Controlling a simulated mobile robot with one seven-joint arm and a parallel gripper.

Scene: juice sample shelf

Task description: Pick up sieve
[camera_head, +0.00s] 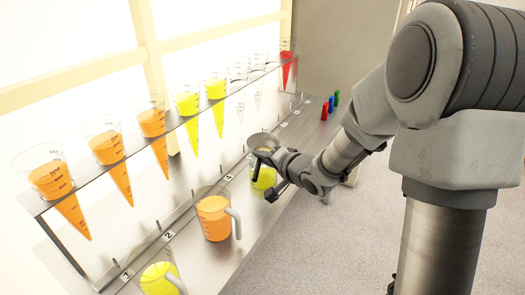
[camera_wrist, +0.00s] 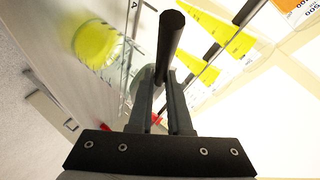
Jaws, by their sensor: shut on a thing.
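My gripper (camera_head: 272,157) is shut on the black handle of the sieve. In the wrist view, the fingers of my gripper (camera_wrist: 168,85) close around this dark rod-like handle (camera_wrist: 171,40), which sticks out past them. The sieve (camera_head: 262,141) shows in the head view as a small grey round bowl at the fingertips. It appears over a jug of yellow liquid (camera_head: 264,179); I cannot tell whether it touches the rim. In the wrist view, the sieve's bowl cannot be made out clearly.
A jug of orange liquid (camera_head: 214,217) and another yellow jug (camera_head: 159,279) stand on the lower metal shelf. Above, a rack (camera_head: 88,184) holds several cones with orange, yellow and red liquid. Small coloured pieces (camera_head: 331,104) stand at the shelf's far end.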

